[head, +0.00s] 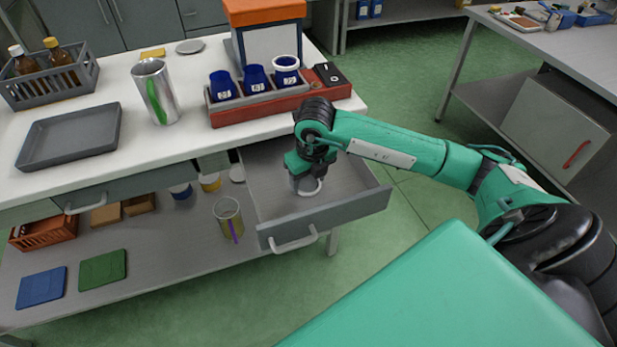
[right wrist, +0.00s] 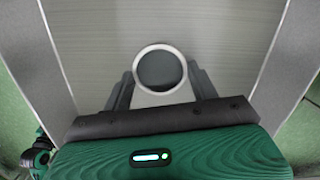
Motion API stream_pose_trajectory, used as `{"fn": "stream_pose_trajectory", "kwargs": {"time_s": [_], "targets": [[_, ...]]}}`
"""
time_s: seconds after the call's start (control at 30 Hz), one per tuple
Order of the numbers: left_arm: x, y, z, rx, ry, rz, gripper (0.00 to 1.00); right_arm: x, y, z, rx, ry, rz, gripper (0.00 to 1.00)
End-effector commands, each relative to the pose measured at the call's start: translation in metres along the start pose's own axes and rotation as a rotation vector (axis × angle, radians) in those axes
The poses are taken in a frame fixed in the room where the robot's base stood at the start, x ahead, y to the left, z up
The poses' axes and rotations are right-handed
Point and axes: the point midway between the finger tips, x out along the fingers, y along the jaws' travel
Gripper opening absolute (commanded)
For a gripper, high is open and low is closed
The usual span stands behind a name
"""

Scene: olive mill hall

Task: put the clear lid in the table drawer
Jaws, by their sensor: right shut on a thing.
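The table drawer (head: 350,208) is pulled open below the white table top, and its grey floor (right wrist: 225,45) fills the right wrist view. My right gripper (head: 307,182) reaches down into the drawer. It is shut on a round thing with a pale rim, which I take as the clear lid (head: 312,191). In the right wrist view the lid (right wrist: 160,51) shows as a white ring with a dark grey middle, between the fingers of my right gripper (right wrist: 161,82). I cannot tell whether it touches the drawer floor. My left gripper is not in view.
A red rack (head: 235,117) with three blue cups (head: 255,79) stands on the table top above the drawer. A metal pitcher (head: 162,97), a grey tray (head: 68,138) and a bottle crate (head: 55,88) stand further left. Otherwise the drawer looks empty.

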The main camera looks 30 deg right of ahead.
Motion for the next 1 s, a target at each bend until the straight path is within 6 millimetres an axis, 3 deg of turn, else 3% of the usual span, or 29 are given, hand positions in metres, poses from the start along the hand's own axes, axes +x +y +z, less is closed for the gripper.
{"fn": "stream_pose_trajectory", "kwargs": {"time_s": [0.07,0.1,0.2,0.63,1.0], "targets": [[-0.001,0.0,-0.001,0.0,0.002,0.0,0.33,0.002,0.0,0.0,0.0,0.0,0.0,0.38],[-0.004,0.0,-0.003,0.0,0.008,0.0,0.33,0.002,0.0,0.0,0.0,0.0,0.0,0.61],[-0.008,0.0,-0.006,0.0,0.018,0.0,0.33,0.002,0.0,0.0,0.0,0.0,0.0,0.81],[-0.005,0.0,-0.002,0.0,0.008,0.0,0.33,-0.005,0.0,0.001,0.0,-0.002,0.0,0.81],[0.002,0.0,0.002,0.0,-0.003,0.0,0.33,-0.083,0.0,0.002,0.0,-0.005,0.001,0.81]]}}
